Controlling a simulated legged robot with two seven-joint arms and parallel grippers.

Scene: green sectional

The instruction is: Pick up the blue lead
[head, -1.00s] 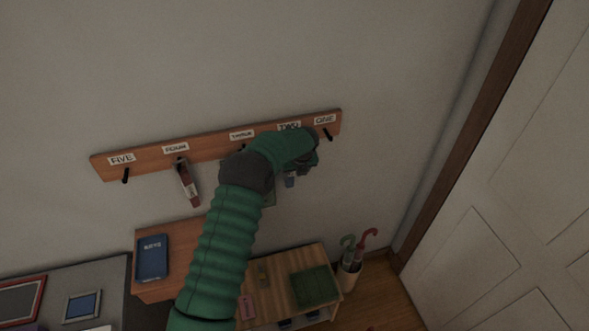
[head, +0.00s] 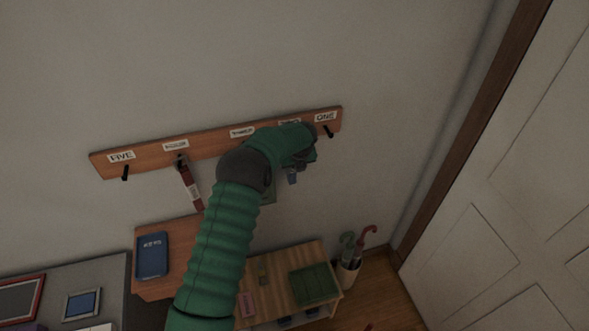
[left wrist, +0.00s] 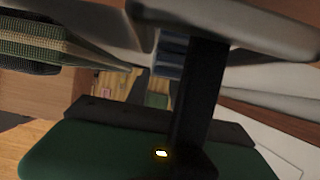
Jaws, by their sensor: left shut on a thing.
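The blue lead (head: 292,178) hangs just below my left gripper (head: 303,157), at the wall rack near the second label from the right. Only a short blue part shows; the gripper hides the rest. In the left wrist view, blue folds of the lead (left wrist: 168,52) show beside a dark upright bar. My left gripper is shut on the lead. Whether the lead still rests on its hook is hidden. My right gripper is not in view.
The wooden rack (head: 215,145) has labelled hooks. A red-brown item (head: 190,187) hangs under the fourth label, and a green item (head: 268,190) hangs partly behind my arm. Below are a blue book (head: 152,256), a bench (head: 277,276) and an umbrella stand (head: 347,272). A door is right.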

